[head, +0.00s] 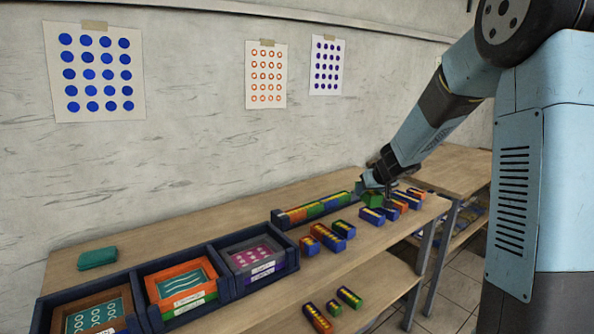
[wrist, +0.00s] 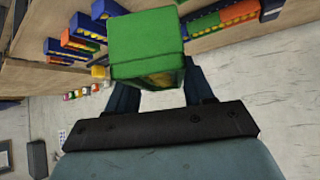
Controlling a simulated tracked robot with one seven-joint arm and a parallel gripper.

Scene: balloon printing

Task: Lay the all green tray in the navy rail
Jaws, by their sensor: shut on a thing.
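The all green tray (head: 373,200) is held by my gripper (head: 368,189) near the right end of the navy rail (head: 278,219). In the wrist view the green tray (wrist: 147,45) fills the space in front of my gripper (wrist: 158,84), whose two dark fingers are shut on it. Its top looks plain green, with some yellow on its lower side. The rail lies along the table at the wall side and holds a row of orange, green and blue trays with yellow contents. In the wrist view the rail's navy end (wrist: 271,9) is at top right. The rail's right end is partly hidden by my gripper.
Several loose coloured trays (head: 333,238) lie along the table's front edge, some close to my gripper. Navy bins (head: 140,299) with framed prints stand at front left, near a teal box (head: 97,258). A lower shelf (head: 368,284) holds more trays.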

